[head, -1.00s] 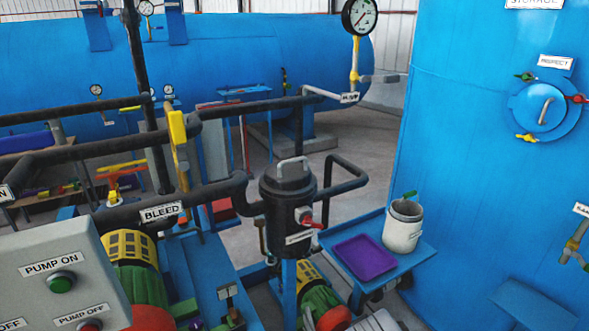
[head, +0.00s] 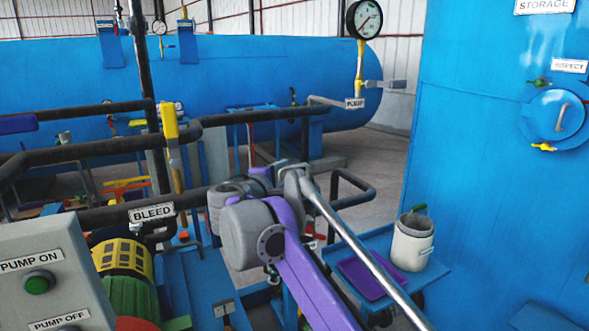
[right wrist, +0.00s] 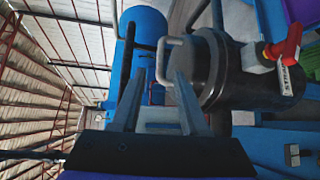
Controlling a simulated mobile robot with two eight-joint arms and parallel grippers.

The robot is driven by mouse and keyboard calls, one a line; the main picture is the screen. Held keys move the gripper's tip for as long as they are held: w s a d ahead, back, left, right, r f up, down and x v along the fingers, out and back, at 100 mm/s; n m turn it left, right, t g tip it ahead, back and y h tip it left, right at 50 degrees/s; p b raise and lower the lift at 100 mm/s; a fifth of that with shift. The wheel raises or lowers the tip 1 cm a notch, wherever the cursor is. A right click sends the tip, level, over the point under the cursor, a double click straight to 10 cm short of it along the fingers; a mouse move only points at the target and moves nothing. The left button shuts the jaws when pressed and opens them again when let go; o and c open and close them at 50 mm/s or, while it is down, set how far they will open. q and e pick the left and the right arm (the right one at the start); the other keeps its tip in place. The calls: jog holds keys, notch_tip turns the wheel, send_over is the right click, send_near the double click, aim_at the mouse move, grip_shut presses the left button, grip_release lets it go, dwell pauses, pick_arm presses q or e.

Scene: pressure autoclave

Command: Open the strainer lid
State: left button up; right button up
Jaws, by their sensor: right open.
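The dark strainer (right wrist: 222,70) lies sideways in the right wrist view, with its lid facing left. The lid's pale loop handle (right wrist: 165,60) sticks out toward my right gripper (right wrist: 160,75). The gripper is open, with the handle near the fingertips and between the two fingers' lines; whether they touch is unclear. A red valve handle (right wrist: 285,42) sits on the strainer's side beside its label. In the head view my right arm hides most of the strainer, and my right gripper (head: 288,172) is near the lid's position. My left gripper is not in view.
A blue cart (head: 425,285) with a purple tray (head: 362,278) and a whitish pot (head: 411,243) stands right of the strainer. Black pipes (head: 100,148) and a yellow-handled valve (head: 170,122) are at left. The pump control box (head: 40,275) is front left.

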aim_at(293, 168)
jog(key=x, duration=0.8)
jog(key=shift+w+d+p, duration=0.15)
jog(key=shift+p, duration=0.2)
grip_shut()
dwell(0.9)
